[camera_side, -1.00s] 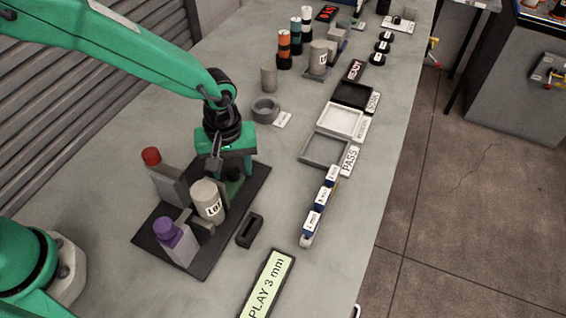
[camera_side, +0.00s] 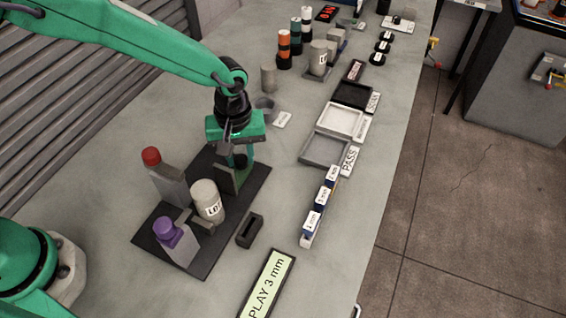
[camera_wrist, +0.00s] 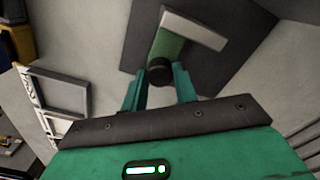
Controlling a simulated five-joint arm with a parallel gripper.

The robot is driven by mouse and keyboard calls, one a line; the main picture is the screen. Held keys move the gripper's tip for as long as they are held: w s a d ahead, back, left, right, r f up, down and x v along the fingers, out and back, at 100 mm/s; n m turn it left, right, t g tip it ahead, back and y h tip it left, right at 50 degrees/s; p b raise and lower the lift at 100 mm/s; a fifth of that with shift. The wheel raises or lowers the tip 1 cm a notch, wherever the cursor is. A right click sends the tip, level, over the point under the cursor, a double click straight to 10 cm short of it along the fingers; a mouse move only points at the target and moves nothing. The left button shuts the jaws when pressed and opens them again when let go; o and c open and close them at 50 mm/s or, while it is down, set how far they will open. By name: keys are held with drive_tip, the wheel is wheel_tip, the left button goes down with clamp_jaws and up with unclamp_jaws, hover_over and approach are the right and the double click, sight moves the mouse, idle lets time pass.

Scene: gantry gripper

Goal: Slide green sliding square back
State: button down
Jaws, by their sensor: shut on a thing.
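The green sliding square (camera_side: 231,180) stands near the far end of the dark base plate (camera_side: 205,258). Its black knob (camera_side: 240,161) faces up toward my gripper (camera_side: 238,152). In the wrist view, the green part (camera_wrist: 170,46) lies against a light grey L-shaped piece (camera_wrist: 197,29), with the black knob (camera_wrist: 160,71) between my fingertips (camera_wrist: 160,80). My gripper is shut on the knob from above. The fingers partly hide the square in the side view.
On the same plate stand a grey block with a red top (camera_side: 165,180), a labelled grey cylinder (camera_side: 207,200) and a purple-topped block (camera_side: 176,240). A grey ring (camera_side: 264,107) lies beyond the plate. Trays (camera_side: 325,150) are to the right.

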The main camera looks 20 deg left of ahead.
sight(241, 156)
drive_tip(key=shift+w, duration=0.4)
drive_tip(key=c, duration=1.1)
unclamp_jaws()
drive_tip(key=shift+r, duration=0.1)
drive_tip(key=shift+r, duration=3.85)
drive_tip(key=shift+a, duration=0.1)
